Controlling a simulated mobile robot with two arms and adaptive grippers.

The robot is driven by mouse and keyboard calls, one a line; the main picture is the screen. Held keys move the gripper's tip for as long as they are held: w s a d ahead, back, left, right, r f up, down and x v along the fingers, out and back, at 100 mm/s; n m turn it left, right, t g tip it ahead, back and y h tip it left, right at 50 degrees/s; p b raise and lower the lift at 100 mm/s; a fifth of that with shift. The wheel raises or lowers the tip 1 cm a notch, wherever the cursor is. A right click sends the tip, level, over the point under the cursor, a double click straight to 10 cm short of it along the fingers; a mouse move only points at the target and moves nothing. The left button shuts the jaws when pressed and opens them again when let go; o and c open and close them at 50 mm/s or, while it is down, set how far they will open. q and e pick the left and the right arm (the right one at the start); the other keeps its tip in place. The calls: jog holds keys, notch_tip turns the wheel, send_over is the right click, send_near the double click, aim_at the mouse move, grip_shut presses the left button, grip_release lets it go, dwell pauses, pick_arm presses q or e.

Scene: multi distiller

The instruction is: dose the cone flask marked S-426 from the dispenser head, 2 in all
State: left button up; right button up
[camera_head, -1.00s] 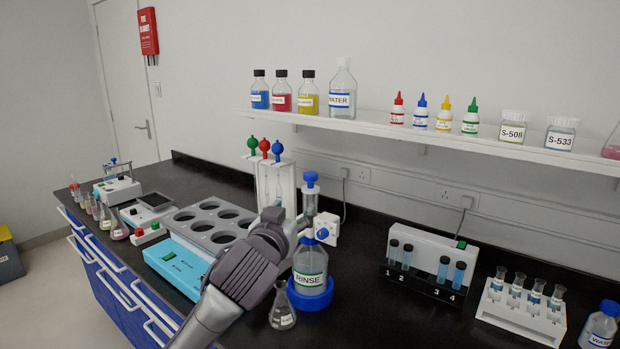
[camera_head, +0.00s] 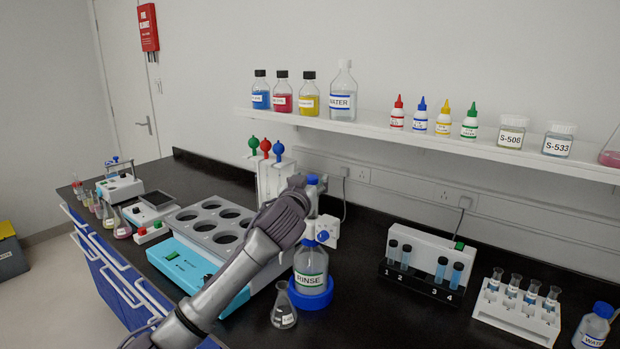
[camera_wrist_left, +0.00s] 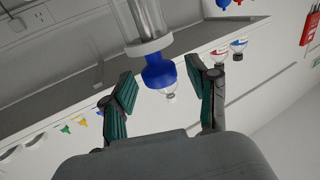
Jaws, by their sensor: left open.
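A cone flask (camera_head: 284,312) with clear liquid low in it stands upright on the bench, just left of the blue foot of the RINSE bottle (camera_head: 310,262). Its small label is too small to read. The dispenser head on the bottle has a blue top knob (camera_head: 313,180) and a blue side part (camera_head: 322,237). My left gripper (camera_head: 304,186) is open at the height of the top knob, hiding part of the dispenser. In the left wrist view the blue knob (camera_wrist_left: 158,72) lies between the spread fingers, with no clear contact. My right gripper is out of view.
A turquoise-fronted block with round wells (camera_head: 185,262) stands left of the bottle. Behind is a white stand with coloured knobs (camera_head: 265,150). A tube block (camera_head: 430,262) and white rack (camera_head: 518,308) stand right. The wall shelf (camera_head: 430,133) hangs above. Bench between bottle and tube block is clear.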

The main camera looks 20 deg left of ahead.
aim_at(310, 179)
pick_arm(q)
jog(key=shift+w, duration=0.2)
grip_shut()
jog(key=shift+r, duration=0.1)
notch_tip(310, 179, up, 3)
jog(key=shift+r+p, duration=0.1)
jog(key=shift+p, duration=1.05)
grip_release()
jog(key=shift+f, duration=0.2)
jog(key=shift+s, duration=0.15)
